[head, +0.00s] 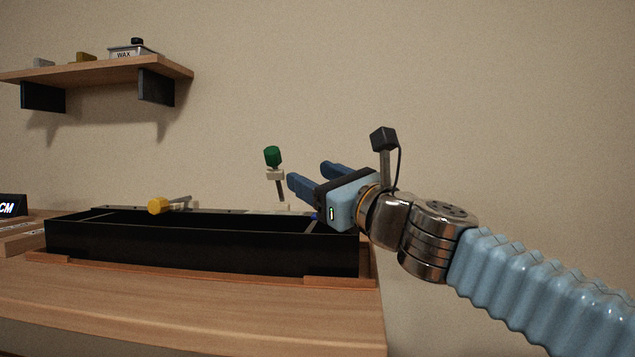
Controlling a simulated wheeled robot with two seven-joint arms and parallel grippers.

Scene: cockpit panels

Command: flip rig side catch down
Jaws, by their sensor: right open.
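A black open-topped rig box (200,244) sits on the wooden bench. A catch with a green knob (272,156) stands upright, slightly tilted, behind the box's right part. A second lever with a yellow knob (158,205) lies nearly flat at the box's back left. I cannot tell for certain which of them is the side catch. My right gripper (309,174) is open, with its blue fingers just right of the green-knobbed catch and apart from it in the picture. A small blue part (315,216) shows under the gripper, mostly hidden. My left gripper is out of view.
The wooden bench (180,305) has its right edge just past the box. A wall shelf (95,70) at upper left holds a tin marked WAX (127,53) and small blocks. A dark sign (12,205) stands at the far left. The space above the box's left is clear.

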